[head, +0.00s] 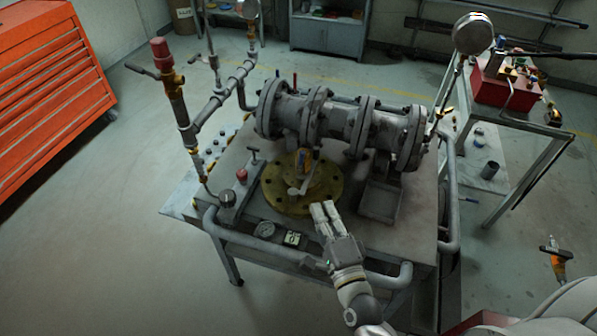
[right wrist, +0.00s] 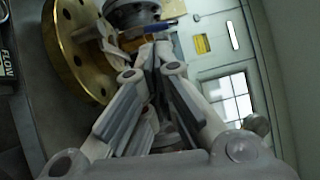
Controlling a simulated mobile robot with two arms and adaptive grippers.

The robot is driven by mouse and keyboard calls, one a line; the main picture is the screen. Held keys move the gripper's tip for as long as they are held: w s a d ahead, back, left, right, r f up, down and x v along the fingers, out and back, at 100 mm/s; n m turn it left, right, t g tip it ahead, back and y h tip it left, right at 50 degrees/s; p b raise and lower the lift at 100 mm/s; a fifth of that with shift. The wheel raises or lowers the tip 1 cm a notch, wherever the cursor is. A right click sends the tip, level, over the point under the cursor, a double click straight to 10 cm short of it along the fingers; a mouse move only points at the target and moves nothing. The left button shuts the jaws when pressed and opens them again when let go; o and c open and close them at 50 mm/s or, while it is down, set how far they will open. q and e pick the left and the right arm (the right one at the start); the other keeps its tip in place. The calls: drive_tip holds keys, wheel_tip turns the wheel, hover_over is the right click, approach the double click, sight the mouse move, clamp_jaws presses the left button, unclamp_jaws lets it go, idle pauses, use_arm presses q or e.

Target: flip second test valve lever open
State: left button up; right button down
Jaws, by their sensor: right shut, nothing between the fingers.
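A pipe assembly (head: 222,95) at the left of the bench carries several small valve levers. One dark lever (head: 141,70) sticks out left near a red cap, and another (head: 198,59) sits higher. I cannot tell which is the second test valve lever. My right gripper (head: 323,209) is shut and empty, above the bench's front part, just in front of the brass flange (head: 283,201). In the right wrist view the shut fingertips (right wrist: 156,52) are beside the brass flange (right wrist: 68,50), with a blue part (right wrist: 160,28) beyond them. My left gripper is not in view.
A large grey flanged pipe body (head: 340,125) lies across the bench (head: 400,225). A red tool cabinet (head: 45,85) stands far left. Open floor (head: 120,210) lies between.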

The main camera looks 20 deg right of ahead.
drive_tip(key=w, duration=0.3)
drive_tip(key=p, duration=0.3)
approach(301, 163)
drive_tip(key=w+d+r, duration=0.2)
drive_tip(key=w, duration=0.6)
drive_tip(key=shift+w+a+r+p, duration=0.1)
drive_tip(key=shift+w+a+p, duration=0.1)
drive_tip(key=shift+a+p, duration=0.15)
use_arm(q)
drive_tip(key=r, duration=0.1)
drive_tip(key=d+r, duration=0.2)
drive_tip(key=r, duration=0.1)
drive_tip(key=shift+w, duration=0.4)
use_arm(e)
drive_tip(key=shift+s+r, duration=0.1)
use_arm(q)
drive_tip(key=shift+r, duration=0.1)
